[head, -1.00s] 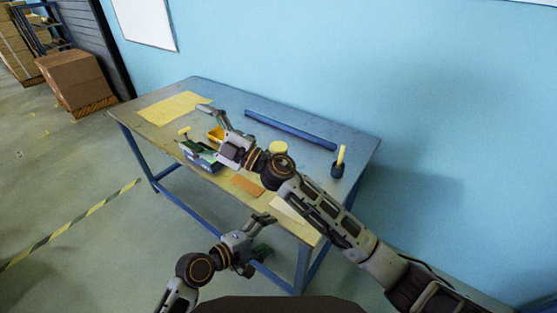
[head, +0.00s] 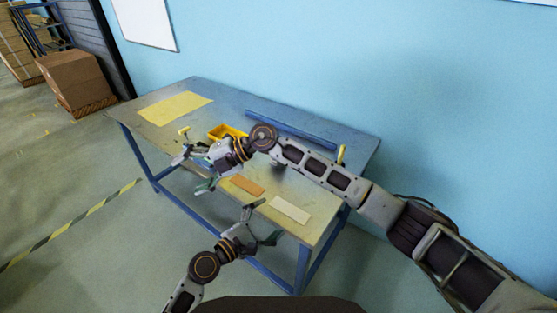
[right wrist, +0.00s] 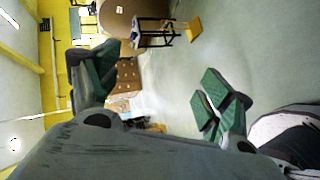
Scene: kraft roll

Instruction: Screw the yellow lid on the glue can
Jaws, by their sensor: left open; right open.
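My right gripper (head: 191,170) is open and empty over the front left of the table, its arm reaching in from the right. In the right wrist view its green-padded fingers (right wrist: 160,88) are wide apart with nothing between them. My left gripper (head: 263,222) is open and empty, low in front of the table's front edge. Neither the yellow lid nor the glue can can be made out now. My right arm covers the middle of the table, where a round yellow thing showed earlier. A small yellow-topped tool (head: 184,131) stands just beyond my right gripper.
The blue-framed table (head: 160,132) bears a yellow sheet (head: 174,108), a yellow bin (head: 226,131), a blue bar (head: 300,130), an orange card (head: 246,186) and a pale card (head: 290,210). A yellow stick (head: 341,153) shows behind my right arm.

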